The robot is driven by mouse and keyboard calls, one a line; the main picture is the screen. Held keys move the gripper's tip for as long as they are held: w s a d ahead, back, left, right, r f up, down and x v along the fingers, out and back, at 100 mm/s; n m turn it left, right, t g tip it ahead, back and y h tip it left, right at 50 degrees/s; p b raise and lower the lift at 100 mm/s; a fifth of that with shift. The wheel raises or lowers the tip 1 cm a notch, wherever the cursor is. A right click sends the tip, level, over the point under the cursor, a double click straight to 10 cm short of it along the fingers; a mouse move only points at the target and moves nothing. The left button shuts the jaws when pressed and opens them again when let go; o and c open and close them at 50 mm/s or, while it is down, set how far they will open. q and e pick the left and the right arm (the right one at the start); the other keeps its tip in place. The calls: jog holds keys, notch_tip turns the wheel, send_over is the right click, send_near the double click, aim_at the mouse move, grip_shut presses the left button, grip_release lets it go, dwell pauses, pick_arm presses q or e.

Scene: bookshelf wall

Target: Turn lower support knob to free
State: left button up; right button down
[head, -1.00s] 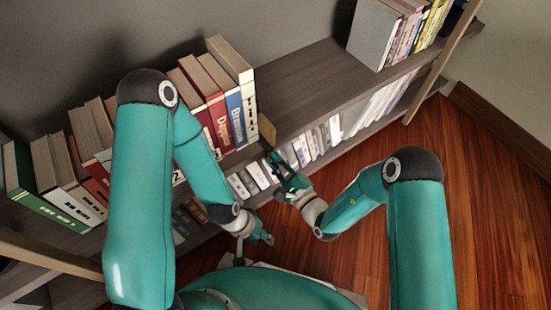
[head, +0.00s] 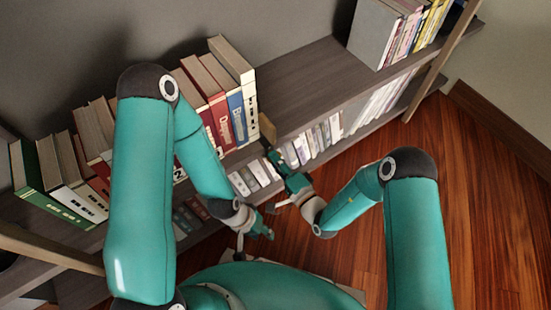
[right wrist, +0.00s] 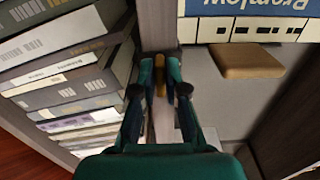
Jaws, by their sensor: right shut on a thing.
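In the right wrist view, a small yellow-brown knob (right wrist: 159,68) sits at the shelf's upright, between my right gripper's fingertips. My right gripper (right wrist: 160,92) is shut on it. In the head view, my right gripper (head: 273,160) reaches to the front of the bookshelf, below the upper board; the knob itself is too small or hidden to make out there. My left gripper (head: 269,222) hangs low in front of the shelf, apart from it; whether its fingers are open or shut is unclear.
A tan wooden block (right wrist: 248,60) is beside the blue book (right wrist: 245,15); it also shows in the head view (head: 267,128). Several books stand or lean on the boards. The upper board (head: 305,85) is bare in the middle. Wooden floor (head: 490,190) is clear at right.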

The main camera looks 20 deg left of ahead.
jog(key=shift+s+f, duration=0.1)
jog(key=shift+f, duration=0.15)
jog(key=c, duration=1.3)
grip_release()
jog(key=shift+o, duration=0.3)
jog(key=shift+r, duration=0.1)
jog(key=v, duration=1.2)
